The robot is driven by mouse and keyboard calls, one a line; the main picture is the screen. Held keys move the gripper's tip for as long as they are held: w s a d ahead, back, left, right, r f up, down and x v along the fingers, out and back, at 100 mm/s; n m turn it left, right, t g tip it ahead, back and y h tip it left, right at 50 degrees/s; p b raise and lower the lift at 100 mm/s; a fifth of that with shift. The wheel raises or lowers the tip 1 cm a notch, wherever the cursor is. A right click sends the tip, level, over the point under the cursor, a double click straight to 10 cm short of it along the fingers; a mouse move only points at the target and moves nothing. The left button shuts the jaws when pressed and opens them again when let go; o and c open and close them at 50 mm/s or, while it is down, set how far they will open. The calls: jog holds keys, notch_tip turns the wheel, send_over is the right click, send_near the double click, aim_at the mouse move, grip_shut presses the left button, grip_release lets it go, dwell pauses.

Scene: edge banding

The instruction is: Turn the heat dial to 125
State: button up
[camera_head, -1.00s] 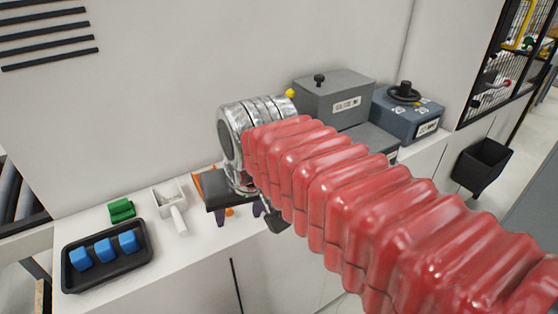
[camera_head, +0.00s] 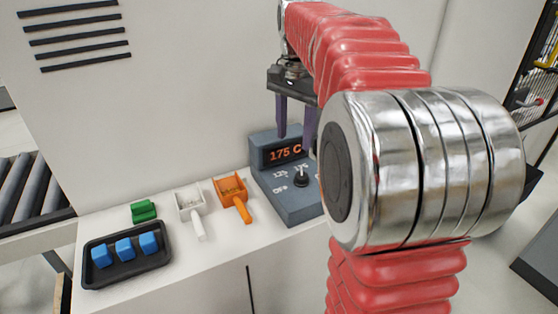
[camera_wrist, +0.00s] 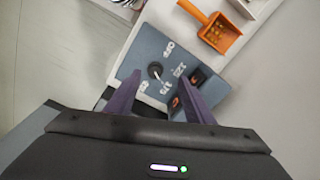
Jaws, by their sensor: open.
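The heat control box (camera_head: 283,211) is blue-grey and stands on the white counter. Its display (camera_head: 285,151) reads 175 C in orange. Its black dial (camera_head: 301,179) sits on the sloped face, with OFF, 125 and 175 marks visible around it; my arm covers the box's right part. In the wrist view the dial (camera_wrist: 155,71) shows beyond and between my fingertips, toward the left one. My gripper (camera_head: 296,137) points down above the box. Its purple fingers are apart and empty, and it also shows in the wrist view (camera_wrist: 160,77). I see no contact with the dial.
Left of the box are an orange scoop (camera_head: 232,191), a white scoop (camera_head: 190,204), a green block (camera_head: 143,210) and a black tray (camera_head: 128,278) with blue blocks. The wall rises behind. My arm hides the counter to the right.

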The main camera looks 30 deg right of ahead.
jog(key=m, duration=0.2)
send_over(302, 175)
jog(key=shift+f+g, duration=0.2)
jog(key=shift+g, duration=0.2)
jog(key=shift+f, duration=0.15)
notch_tip(302, 175, down, 14)
jog(key=shift+r, duration=0.2)
jog(key=shift+c, duration=0.2)
